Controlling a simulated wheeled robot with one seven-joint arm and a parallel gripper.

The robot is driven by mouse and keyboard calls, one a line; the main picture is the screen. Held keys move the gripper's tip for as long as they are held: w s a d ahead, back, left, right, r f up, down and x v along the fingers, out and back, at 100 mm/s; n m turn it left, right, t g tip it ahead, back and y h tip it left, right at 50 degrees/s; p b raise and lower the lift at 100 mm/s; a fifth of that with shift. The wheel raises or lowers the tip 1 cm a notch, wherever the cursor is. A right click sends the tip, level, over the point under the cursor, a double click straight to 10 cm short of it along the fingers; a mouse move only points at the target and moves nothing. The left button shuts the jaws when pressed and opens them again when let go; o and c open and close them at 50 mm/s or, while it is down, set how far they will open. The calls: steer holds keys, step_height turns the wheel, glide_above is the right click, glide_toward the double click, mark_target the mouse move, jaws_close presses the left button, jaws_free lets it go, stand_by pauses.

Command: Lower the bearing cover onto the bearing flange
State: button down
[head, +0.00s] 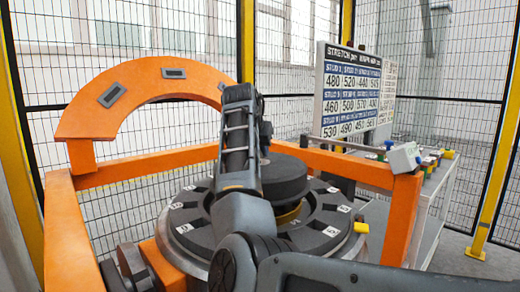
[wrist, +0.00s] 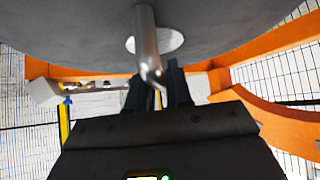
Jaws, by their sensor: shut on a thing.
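The bearing cover (head: 280,180) is a thick dark grey disc over the middle of the bearing flange (head: 184,237), a dark ring with white labels around it. A brass-coloured part (head: 290,214) shows below the cover's near edge; I cannot tell whether the cover touches anything there. In the wrist view the cover (wrist: 225,22) fills the top, with a bent metal handle (wrist: 147,42) standing out from a pale round patch. My gripper (wrist: 158,85) is shut on this handle. In the head view my arm hides the gripper and part of the cover and flange.
An orange frame (head: 408,210) surrounds the flange, with an orange arch (head: 125,88) at the left. A number board (head: 352,95) and a side bench with small items (head: 405,157) stand at the right. Mesh fencing with yellow posts (head: 490,195) encloses the place.

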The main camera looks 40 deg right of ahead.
steer(key=shift+f+b, duration=0.75)
steer(key=shift+f, duration=2.65)
steer(key=c, duration=1)
jaws_free()
steer(key=shift+o, duration=0.2)
steer(key=shift+v, duration=3.9)
